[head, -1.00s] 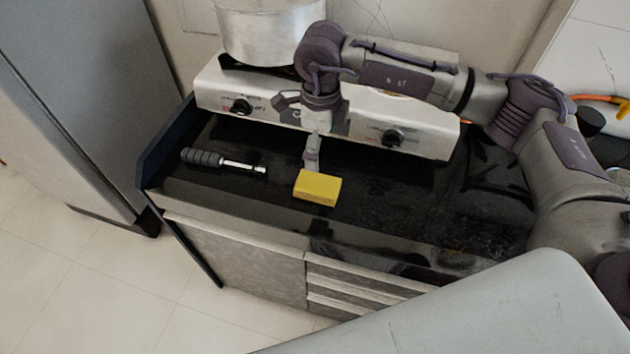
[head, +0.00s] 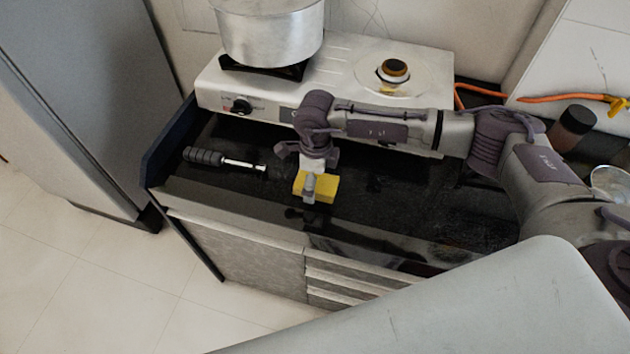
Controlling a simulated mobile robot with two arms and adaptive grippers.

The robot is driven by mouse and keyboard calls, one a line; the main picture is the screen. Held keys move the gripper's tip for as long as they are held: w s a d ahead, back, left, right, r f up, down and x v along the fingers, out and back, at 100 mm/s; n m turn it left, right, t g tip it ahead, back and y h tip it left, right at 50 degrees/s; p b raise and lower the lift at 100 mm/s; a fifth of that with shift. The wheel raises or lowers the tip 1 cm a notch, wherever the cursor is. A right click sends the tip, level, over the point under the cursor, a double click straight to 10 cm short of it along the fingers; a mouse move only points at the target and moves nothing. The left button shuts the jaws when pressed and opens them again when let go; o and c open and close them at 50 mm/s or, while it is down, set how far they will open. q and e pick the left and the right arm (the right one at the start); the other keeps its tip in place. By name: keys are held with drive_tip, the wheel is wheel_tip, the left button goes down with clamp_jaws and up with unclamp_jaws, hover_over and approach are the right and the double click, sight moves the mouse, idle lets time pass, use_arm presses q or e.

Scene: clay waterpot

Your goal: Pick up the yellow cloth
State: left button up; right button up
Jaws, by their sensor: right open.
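The yellow cloth (head: 325,186) looks like a small yellow block and lies on the black countertop, near its front edge. My right gripper (head: 309,188) is directly over the cloth and hides part of its left side and middle. Its fingers are open and point down at the cloth. I cannot tell whether they touch it. My left gripper does not show.
A black-handled tool (head: 222,160) lies on the counter to the left of the cloth. Behind stands a gas stove (head: 345,60) with a metal pot (head: 268,35). A dark jar (head: 572,128) stands at the right. The counter (head: 405,205) right of the cloth is clear.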

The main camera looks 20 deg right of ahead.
drive_tip(key=c, duration=1.1)
drive_tip(key=shift+c, duration=0.2)
drive_tip(key=shift+r, duration=0.1)
drive_tip(key=shift+w+r, duration=0.1)
drive_tip(key=shift+r, duration=0.5)
wheel_tip(320, 180, up, 3)
drive_tip(key=shift+f+b, duration=0.1)
drive_tip(key=shift+b, duration=0.65)
drive_tip(key=s+d+r+b, duration=0.2)
drive_tip(key=s+d+r, duration=0.4)
drive_tip(key=d, duration=0.3)
drive_tip(key=shift+s+d+r, duration=0.25)
drive_tip(key=shift+s+r, duration=0.15)
drive_tip(key=shift+s, duration=0.1)
